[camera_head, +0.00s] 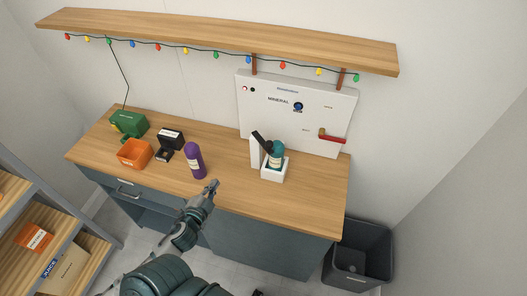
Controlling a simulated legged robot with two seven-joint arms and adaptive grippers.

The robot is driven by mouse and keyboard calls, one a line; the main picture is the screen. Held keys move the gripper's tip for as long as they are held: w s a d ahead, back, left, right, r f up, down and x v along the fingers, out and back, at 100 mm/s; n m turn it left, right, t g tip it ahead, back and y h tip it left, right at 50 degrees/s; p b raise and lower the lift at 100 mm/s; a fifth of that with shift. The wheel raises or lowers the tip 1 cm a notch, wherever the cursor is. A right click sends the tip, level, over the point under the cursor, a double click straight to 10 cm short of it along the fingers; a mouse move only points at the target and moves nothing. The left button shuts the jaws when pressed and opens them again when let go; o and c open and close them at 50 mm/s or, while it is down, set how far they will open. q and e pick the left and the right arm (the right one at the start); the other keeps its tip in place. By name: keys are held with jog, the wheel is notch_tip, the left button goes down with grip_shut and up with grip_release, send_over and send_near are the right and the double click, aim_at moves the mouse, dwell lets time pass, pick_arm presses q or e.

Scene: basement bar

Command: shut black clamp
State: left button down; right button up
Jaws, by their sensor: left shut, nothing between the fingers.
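A black lever-like part (262,142), which looks like the black clamp, stands tilted at the top of a white upright piece on the worktop. It leans up and to the left beside a teal bottle (277,150) in a white box (274,175). The lever is raised at an angle; its pivot is too small to make out. My left gripper (213,184) is shut and empty. It appears over the worktop's front part, left of and nearer than the white box, apart from it. My right gripper is not in view.
The wooden worktop (314,192) also holds a purple bottle (195,162), an orange bin (134,153), a black open box (171,138) and a green machine (130,123). A white panel (300,110) with a red handle (332,139) stands behind. A shelf (230,38) hangs above.

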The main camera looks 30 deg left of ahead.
pick_arm(q)
jog(key=w+d+r+m+h, duration=0.2)
jog(key=d+r+m+h, duration=0.6)
jog(key=r+m+h, duration=0.55)
jog(key=w+d+f+m+y+b, duration=0.1)
jog(key=w+d+f, duration=0.2)
jog(key=w, duration=0.8)
jog(key=shift+w+m+b, duration=0.35)
jog(key=shift+w+b, duration=0.05)
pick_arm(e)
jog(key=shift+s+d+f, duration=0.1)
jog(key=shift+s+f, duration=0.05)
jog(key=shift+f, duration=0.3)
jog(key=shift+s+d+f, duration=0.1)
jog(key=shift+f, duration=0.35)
pick_arm(q)
jog(key=shift+d, duration=0.1)
